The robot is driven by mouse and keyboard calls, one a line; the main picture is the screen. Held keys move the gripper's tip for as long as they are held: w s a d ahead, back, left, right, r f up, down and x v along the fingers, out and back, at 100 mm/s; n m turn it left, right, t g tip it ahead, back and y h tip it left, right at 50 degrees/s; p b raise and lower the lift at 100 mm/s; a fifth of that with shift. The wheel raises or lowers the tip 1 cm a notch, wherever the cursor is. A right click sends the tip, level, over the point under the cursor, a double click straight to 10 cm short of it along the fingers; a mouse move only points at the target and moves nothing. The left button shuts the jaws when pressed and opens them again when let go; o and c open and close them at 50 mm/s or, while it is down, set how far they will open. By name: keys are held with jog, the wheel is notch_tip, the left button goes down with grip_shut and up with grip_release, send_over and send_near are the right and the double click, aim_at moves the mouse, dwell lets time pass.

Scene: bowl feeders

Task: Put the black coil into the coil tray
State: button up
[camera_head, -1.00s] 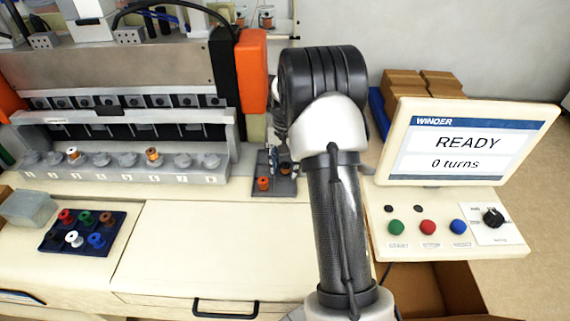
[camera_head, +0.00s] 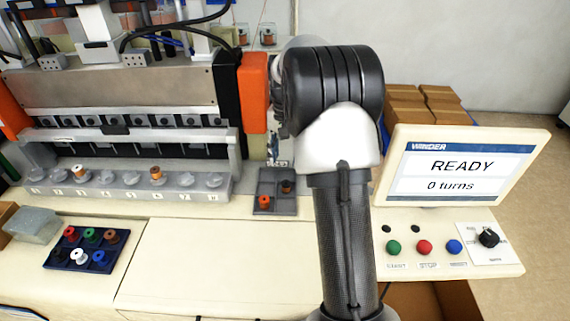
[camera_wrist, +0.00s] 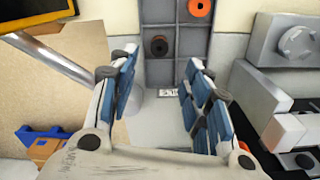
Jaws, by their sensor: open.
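The grey coil tray (camera_head: 262,184) stands beside the machine's right end and shows at the top of the wrist view (camera_wrist: 178,71). A dark, blackish coil (camera_head: 287,187) sits in one of its right compartments in the head view; in the wrist view it is the dark coil (camera_wrist: 159,46) in the left column. An orange coil (camera_head: 265,202) lies in another compartment, at top right in the wrist view (camera_wrist: 200,8). My gripper (camera_wrist: 157,88) is open with nothing between its fingers, apart from both coils. In the head view my arm hides most of it.
A dark blue tray (camera_head: 83,262) holds several coloured spools at left. The machine carries a row of numbered seats (camera_head: 130,180), two with coils. The winder panel (camera_head: 463,170) reads READY, 0 turns, at right. The bench front (camera_head: 200,260) is clear.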

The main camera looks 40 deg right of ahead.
jog(key=s+a+r+n+t, duration=0.1)
jog(key=s+a+r+n, duration=0.1)
jog(key=s+a+r, duration=0.4)
jog(key=s+a+r+n+t, duration=0.1)
jog(key=s+a+r+n, duration=0.25)
jog(key=a+r, duration=0.45)
jog(key=s+a+f+n+t, duration=0.1)
jog(key=s+a+n, duration=0.1)
jog(key=s+a, duration=0.3)
jog(key=s+a+f+n+t, duration=0.1)
jog(key=s+a+n, duration=0.2)
jog(key=s, duration=1)
jog(key=a, duration=0.2)
jog(key=shift+s+a+f+t, duration=0.25)
jog(key=shift+a+f+t, duration=0.05)
jog(key=shift+a+f, duration=0.1)
notch_tip(320, 180, down, 2)
jog(key=shift+f+b, duration=0.15)
jog(key=shift+b, duration=1.05)
